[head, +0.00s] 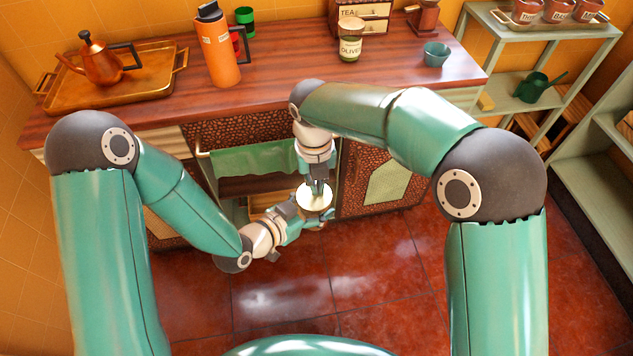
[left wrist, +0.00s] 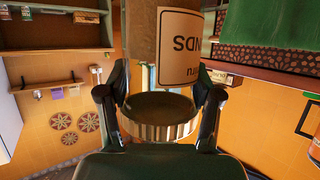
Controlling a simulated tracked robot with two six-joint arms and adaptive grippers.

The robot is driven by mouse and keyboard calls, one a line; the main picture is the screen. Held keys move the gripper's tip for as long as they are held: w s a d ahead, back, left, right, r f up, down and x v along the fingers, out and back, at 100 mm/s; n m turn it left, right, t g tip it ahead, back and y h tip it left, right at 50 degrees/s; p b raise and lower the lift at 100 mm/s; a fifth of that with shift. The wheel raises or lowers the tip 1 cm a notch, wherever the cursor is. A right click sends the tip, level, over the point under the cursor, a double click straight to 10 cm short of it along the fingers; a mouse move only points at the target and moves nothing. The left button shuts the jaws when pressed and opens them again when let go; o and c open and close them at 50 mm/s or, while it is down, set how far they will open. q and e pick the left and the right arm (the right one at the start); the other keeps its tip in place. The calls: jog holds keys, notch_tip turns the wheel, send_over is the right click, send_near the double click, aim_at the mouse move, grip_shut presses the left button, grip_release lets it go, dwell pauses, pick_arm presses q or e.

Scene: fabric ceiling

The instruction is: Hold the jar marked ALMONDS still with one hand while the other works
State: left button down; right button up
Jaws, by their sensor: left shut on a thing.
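The ALMONDS jar shows its pale round top (head: 308,202) in the head view, low in front of the counter. My left gripper (left wrist: 162,80) is shut on the jar, a finger at each side. My right gripper (head: 318,190) points down at the jar's top; whether its fingers are open or shut is unclear.
The wooden counter (head: 290,80) behind holds an orange flask (head: 218,55), a copper kettle (head: 98,62) on a tray, an OLIVES jar (head: 350,45) and a teal cup (head: 436,54). A green cloth (head: 252,160) hangs at the counter front. Red floor (head: 380,290) is clear.

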jog(key=shift+o, duration=0.8)
jog(key=shift+f, duration=0.15)
jog(key=shift+r, duration=0.2)
